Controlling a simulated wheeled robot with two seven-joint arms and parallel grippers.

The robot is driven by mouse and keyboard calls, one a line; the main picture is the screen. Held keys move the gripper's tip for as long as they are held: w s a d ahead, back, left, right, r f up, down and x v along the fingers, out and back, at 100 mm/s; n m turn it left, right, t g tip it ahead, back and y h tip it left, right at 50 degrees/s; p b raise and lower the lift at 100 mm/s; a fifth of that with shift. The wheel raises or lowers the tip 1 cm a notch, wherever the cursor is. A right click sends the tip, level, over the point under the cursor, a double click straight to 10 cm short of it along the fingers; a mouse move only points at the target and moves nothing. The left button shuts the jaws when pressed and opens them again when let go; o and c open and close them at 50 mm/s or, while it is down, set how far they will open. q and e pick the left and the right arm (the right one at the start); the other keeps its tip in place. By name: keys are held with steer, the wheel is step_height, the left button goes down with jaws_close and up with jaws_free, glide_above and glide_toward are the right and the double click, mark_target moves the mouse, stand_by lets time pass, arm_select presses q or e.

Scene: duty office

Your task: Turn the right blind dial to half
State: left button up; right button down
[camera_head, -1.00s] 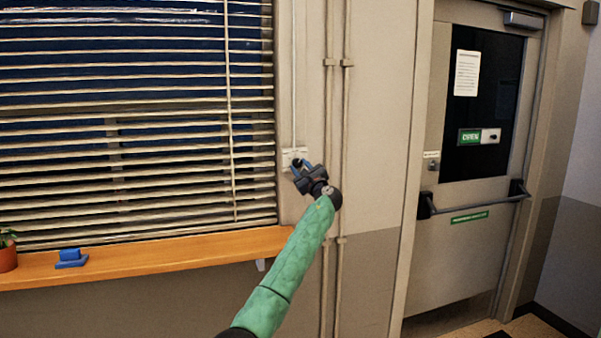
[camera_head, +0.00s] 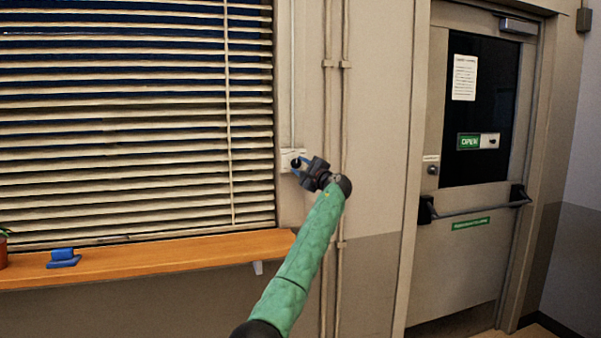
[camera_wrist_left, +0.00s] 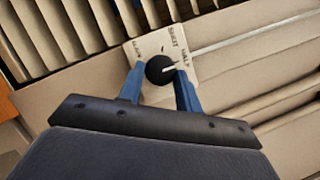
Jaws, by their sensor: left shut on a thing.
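The blind dial is a round black knob (camera_wrist_left: 160,70) with a pale pointer line, on a white plate (camera_wrist_left: 183,47) fixed to the wall. The plate has lettering; one word looks like "HALF", the rest is hard to read. In the head view the plate (camera_head: 288,154) sits just right of the blind. My left gripper (camera_wrist_left: 162,76) has its blue fingers on either side of the knob and is shut on it; it also shows in the head view (camera_head: 298,164). The window blind (camera_head: 130,130) has tilted slats with dark gaps between them. My right gripper is not in view.
A wooden sill (camera_head: 150,257) runs below the blind, with a blue object (camera_head: 63,258) on it. Vertical pipes (camera_head: 335,120) run up the wall right of the dial. A closed door with a push bar (camera_head: 480,208) stands at the right.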

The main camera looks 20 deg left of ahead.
arm_select(q)
steer(key=shift+n, duration=0.3)
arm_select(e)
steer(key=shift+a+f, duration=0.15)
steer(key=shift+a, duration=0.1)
arm_select(q)
steer(key=o, duration=1)
steer(key=shift+c, duration=0.2)
steer(key=shift+s+d+f, duration=0.1)
steer(key=shift+s+d, duration=0.05)
steer(key=shift+d, duration=0.05)
steer(key=b+v, duration=0.1)
steer(key=v, duration=0.6)
steer(key=shift+b, duration=0.4)
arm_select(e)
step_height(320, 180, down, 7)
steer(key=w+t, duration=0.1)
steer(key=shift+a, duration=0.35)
arm_select(q)
steer(key=shift+d, duration=0.15)
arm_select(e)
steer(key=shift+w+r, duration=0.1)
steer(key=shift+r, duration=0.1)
